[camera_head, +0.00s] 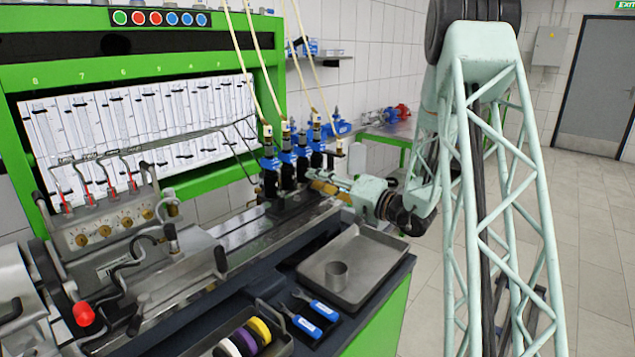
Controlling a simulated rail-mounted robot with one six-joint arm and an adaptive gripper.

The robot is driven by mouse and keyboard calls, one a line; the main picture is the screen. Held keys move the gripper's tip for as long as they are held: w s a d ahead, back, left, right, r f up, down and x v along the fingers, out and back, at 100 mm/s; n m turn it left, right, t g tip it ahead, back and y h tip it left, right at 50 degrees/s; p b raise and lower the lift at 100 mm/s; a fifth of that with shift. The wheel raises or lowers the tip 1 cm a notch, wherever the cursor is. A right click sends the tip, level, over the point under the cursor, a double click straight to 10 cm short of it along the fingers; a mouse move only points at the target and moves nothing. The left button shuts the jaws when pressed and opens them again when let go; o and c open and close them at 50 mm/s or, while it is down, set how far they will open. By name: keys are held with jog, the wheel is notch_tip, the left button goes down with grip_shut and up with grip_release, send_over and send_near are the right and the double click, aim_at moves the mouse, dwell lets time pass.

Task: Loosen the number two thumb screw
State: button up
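My gripper (322,183) is at the middle of the bench and points left. Its fingertips are close to the row of blue injector units (287,160) on the bench's metal rail. At this size I cannot tell whether the fingers touch a unit, or whether they are open or shut. The number two thumb screw cannot be made out; the small parts around the units are too small to tell apart, and the gripper covers some of them.
Blue-handled tools (308,318) and tape rolls (250,340) lie in front. Pale hoses (260,70) hang down to the units. A gauge block (115,225) stands left.

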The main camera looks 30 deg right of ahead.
jog(key=shift+s+d, duration=0.1)
jog(key=shift+s, duration=0.05)
jog(key=v, duration=1.1)
jog(key=shift+s, duration=0.35)
jog(key=shift+r, duration=0.1)
dwell(0.5)
